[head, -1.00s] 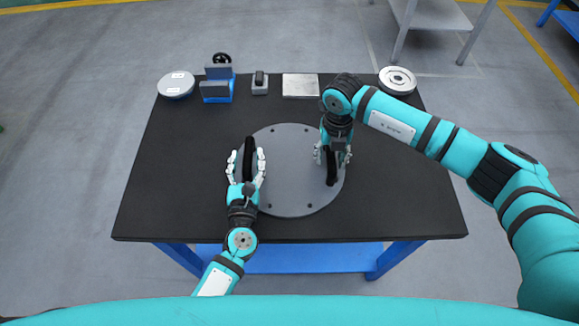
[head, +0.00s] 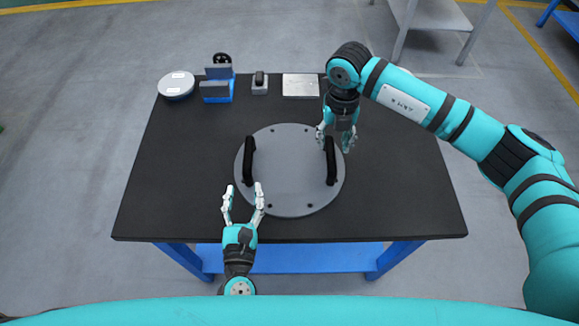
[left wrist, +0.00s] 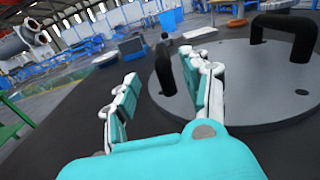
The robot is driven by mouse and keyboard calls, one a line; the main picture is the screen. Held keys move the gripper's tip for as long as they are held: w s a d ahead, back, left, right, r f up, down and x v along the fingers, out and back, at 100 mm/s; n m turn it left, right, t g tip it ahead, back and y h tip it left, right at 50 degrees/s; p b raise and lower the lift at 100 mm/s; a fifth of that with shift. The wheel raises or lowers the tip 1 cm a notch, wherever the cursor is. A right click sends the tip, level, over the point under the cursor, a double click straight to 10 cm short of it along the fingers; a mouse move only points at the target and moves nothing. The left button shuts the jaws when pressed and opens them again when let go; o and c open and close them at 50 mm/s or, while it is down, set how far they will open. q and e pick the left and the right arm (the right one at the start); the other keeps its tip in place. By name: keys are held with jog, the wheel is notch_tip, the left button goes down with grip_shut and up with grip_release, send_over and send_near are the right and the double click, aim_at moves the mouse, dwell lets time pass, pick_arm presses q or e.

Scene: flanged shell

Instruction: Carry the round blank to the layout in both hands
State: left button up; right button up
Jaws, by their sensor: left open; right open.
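The round blank (head: 290,185) is a grey disc with two black handles, lying flat in the middle of the black table. Its left handle (head: 249,160) and right handle (head: 331,160) both stand free of the fingers. My left gripper (head: 242,190) is open and empty, just in front of the left handle at the disc's front left edge. In the left wrist view the disc (left wrist: 240,75) lies right of the open fingers (left wrist: 160,90). My right gripper (head: 336,140) is open above the far end of the right handle. No separate layout can be made out.
Along the table's (head: 180,200) back edge stand a round grey piece (head: 176,86), a blue fixture (head: 217,90), a small block (head: 260,84) and a square plate (head: 300,86). My right arm covers the back right corner. Both sides of the table are bare.

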notch_tip(320, 180, up, 5)
jog(key=shift+r, duration=0.1)
dwell(0.6)
